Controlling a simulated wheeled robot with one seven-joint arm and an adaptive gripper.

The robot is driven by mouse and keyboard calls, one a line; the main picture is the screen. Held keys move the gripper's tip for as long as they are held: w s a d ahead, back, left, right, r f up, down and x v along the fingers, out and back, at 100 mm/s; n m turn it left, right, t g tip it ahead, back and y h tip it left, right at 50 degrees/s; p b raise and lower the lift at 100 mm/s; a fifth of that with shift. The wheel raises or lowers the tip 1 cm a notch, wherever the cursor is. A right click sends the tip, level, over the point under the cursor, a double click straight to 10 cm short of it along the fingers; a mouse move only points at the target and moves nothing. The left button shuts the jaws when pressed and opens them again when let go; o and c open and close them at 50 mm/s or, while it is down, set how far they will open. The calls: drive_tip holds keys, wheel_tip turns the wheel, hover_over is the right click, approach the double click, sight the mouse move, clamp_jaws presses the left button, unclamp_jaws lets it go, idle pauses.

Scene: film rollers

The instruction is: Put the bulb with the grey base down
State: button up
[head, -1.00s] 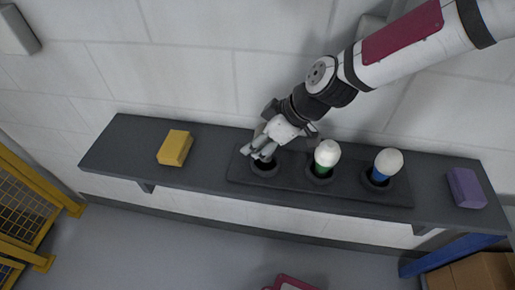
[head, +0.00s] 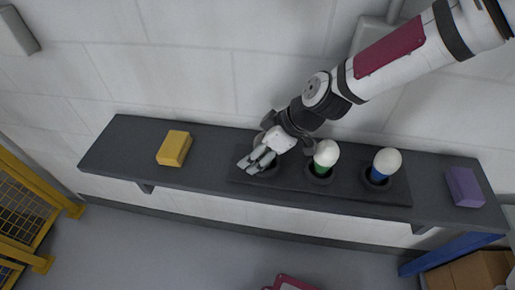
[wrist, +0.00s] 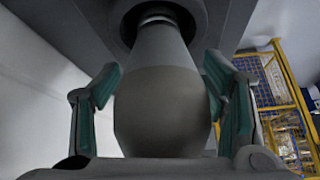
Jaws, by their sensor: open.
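The bulb with the grey base (wrist: 160,105) is between my jaws in the wrist view, its narrow grey end at a dark round socket. It looks seated there, though how deep is hard to tell. My gripper (head: 257,161) is at the left socket of the dark holder (head: 330,192) in the head view, and hides most of this bulb. The fingers, with green pads, stand open on both sides of the bulb, with gaps visible in the wrist view.
A green-based bulb (head: 325,157) and a blue-based bulb (head: 385,165) stand in the other sockets, to the right of my gripper. A yellow block (head: 174,148) lies left on the shelf (head: 120,150), a purple block (head: 465,187) right. The shelf between yellow block and holder is clear.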

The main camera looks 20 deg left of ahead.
drive_tip(key=p+v, duration=0.1)
drive_tip(key=v, duration=1.1)
drive_tip(key=shift+r, duration=0.25)
drive_tip(key=s+d+r+m+t+h, duration=0.1)
drive_tip(key=d+r+m+t+h, duration=0.2)
drive_tip(key=d, duration=0.6)
drive_tip(key=s+d+r+m+h, duration=0.1)
drive_tip(key=d+r+m+h, duration=0.2)
drive_tip(key=d+m, duration=0.35)
drive_tip(key=s+d+r+m+t, duration=0.3)
drive_tip(key=s+d+r+m, duration=0.6)
drive_tip(key=d, duration=0.5)
drive_tip(key=shift+s+r+h, duration=0.25)
drive_tip(key=shift+s+h, duration=0.05)
drive_tip(key=shift+s, duration=0.4)
